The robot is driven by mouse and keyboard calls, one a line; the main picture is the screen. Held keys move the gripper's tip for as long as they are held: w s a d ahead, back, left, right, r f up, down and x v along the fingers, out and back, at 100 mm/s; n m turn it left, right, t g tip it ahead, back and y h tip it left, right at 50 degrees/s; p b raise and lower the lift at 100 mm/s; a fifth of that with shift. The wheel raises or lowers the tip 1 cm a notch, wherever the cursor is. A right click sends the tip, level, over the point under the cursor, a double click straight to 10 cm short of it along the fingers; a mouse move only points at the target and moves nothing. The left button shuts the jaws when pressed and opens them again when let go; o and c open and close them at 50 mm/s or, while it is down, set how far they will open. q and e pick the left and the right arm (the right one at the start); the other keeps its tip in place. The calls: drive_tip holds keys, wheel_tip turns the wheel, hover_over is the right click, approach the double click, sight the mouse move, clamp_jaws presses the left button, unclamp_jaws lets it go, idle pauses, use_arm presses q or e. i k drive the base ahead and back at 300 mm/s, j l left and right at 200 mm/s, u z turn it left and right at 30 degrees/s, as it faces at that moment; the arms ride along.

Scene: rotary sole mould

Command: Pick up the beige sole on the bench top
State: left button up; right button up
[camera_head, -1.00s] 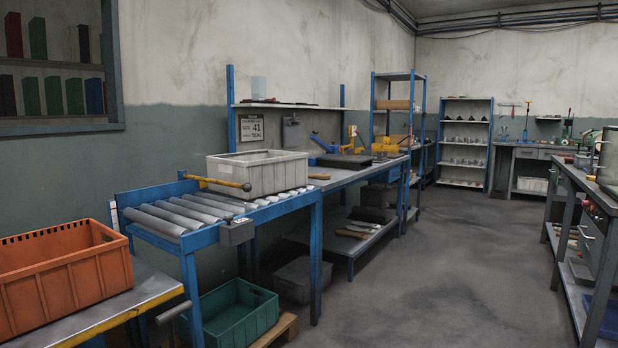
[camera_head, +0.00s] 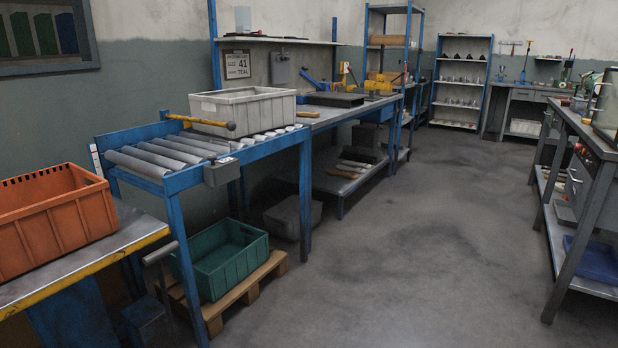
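The bench top (camera_head: 325,122) stands against the left wall, beyond the roller conveyor. A small tan-beige flat piece (camera_head: 308,114) lies on its near end, just right of the grey crate; it may be the beige sole, but it is too small to tell. Neither of my grippers is in view.
A grey crate (camera_head: 243,112) sits on the roller conveyor (camera_head: 160,160), with a yellow-handled bar beside it. An orange crate (camera_head: 50,215) is at near left. A green crate (camera_head: 228,262) rests on a pallet. The floor (camera_head: 420,230) is clear; a workbench (camera_head: 590,140) stands right.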

sight(308, 114)
drive_tip(key=i+l+z, duration=0.4)
drive_tip(key=i+z, duration=0.15)
drive_tip(key=i, duration=0.2)
drive_tip(key=i+z, duration=0.25)
drive_tip(key=i, duration=0.15)
drive_tip(key=i+l+z, duration=0.1)
drive_tip(key=i, duration=1.55)
